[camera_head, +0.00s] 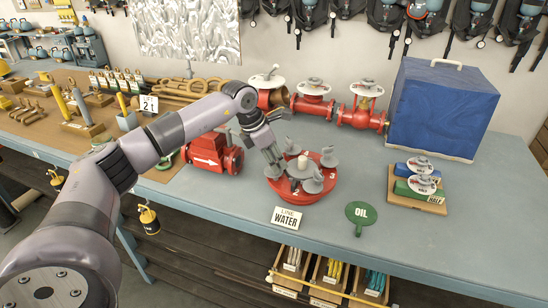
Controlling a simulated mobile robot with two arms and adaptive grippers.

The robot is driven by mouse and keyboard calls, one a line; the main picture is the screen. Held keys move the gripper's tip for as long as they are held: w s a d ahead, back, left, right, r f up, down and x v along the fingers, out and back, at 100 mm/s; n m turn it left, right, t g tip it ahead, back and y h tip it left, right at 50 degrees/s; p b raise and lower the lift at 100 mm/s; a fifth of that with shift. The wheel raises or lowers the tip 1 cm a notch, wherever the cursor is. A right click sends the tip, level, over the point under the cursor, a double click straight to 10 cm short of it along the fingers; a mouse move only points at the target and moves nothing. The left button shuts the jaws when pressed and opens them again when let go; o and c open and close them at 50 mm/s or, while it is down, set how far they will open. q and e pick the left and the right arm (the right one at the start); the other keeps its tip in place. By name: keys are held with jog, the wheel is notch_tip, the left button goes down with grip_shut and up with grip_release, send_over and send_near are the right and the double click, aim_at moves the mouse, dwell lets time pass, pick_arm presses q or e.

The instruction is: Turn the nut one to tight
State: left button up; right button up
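A red round fixture (300,197) stands on the blue-grey table, with several grey winged nuts on top and a pale post (302,162) at its middle. The numbers 2 and 3 show on its front and right; no 1 is readable. My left gripper (275,160) points down at the fixture's left side, right over or at the grey nut (273,171) there. The gripper partly covers that nut, and I cannot tell whether the fingers touch or grip it. Other grey nuts (312,183) stand clear of the gripper. My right gripper is out of view.
A WATER sign (286,217) and a green OIL tag (360,214) lie in front of the fixture. A red pipe piece (212,154) is at left, red valves (362,108) behind, a blue-covered box (442,108) back right. The table's right front is clear.

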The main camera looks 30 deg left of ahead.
pick_arm(q)
jog(key=shift+c, duration=0.5)
grip_shut()
